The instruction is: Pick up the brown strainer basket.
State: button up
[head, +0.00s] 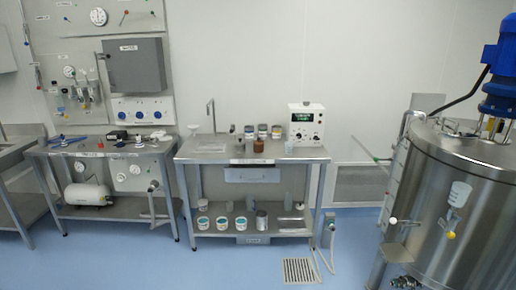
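A small brown object (258,145), which looks like the brown strainer basket, stands on the top of the middle steel table (212,156). It is upright near the table's middle, among several jars. It is too small here to make out any mesh or handle. My gripper is not in view.
A white instrument box (306,124) stands to the right, jars (276,131) behind, and a thin bent metal tap or stand (211,116) to the left. Tubs fill the lower shelf. A large steel tank (460,205) is at right. The blue floor (180,268) in front is mostly clear.

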aim_at(259, 144)
jog(key=i, duration=0.65)
jog(key=i+u, duration=0.15)
jog(key=i, duration=1.2)
jog(key=i+l+u, duration=0.1)
jog(key=i, duration=0.55)
jog(key=i+l+u, duration=0.1)
jog(key=i, duration=0.6)
jog(key=i+l, duration=0.25)
jog(key=i, duration=0.4)
